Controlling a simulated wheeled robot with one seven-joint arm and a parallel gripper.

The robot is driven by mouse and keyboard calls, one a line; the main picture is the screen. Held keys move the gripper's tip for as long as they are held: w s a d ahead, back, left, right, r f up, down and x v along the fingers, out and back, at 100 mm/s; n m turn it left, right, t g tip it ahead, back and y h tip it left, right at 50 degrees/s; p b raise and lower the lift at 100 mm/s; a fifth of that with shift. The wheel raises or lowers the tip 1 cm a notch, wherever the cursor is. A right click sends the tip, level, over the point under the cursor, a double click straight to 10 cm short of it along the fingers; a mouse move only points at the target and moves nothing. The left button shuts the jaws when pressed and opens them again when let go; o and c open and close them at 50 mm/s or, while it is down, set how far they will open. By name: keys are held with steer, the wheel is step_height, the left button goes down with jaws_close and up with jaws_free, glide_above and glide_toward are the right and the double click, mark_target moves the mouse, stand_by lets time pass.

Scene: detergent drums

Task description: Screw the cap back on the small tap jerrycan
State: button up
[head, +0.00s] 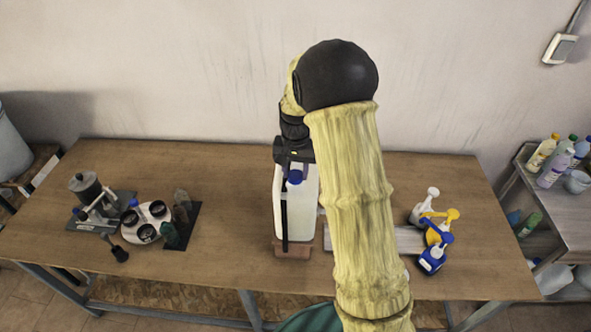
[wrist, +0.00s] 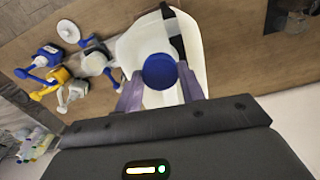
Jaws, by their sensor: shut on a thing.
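The white jerrycan (head: 302,212) stands upright near the middle of the table on a small brown block (head: 292,250). A dark strip runs down it. The jerrycan also fills the upper middle of the wrist view (wrist: 138,52). My gripper (wrist: 160,88) is shut on a blue round cap (wrist: 160,70), one finger on each side of it. The blue cap also shows in the head view (head: 294,177), at the top of the jerrycan. I cannot tell whether the cap touches the neck, which is hidden beneath it. No tap is clearly visible.
Pump heads in white, yellow and blue (head: 431,261) stand right of the jerrycan by a pale board (head: 402,240). At the left are a round tray (head: 130,233) with dark rings and a grey canister (head: 84,184). The table (head: 230,190) between is clear.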

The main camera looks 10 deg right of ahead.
steer(key=m, duration=0.3)
steer(key=shift+s+f+m+p, duration=0.1)
steer(key=shift+f+m+p, duration=0.05)
steer(key=shift+m+p, duration=0.15)
steer(key=m+p, duration=0.1)
steer(key=m, duration=0.2)
steer(key=shift+a+m, duration=0.1)
steer(key=shift+m, duration=0.2)
steer(key=o, duration=0.8)
steer(key=shift+m, duration=0.3)
steer(key=o, duration=0.8)
steer(key=shift+r, duration=0.25)
steer(key=shift+r, duration=3.9)
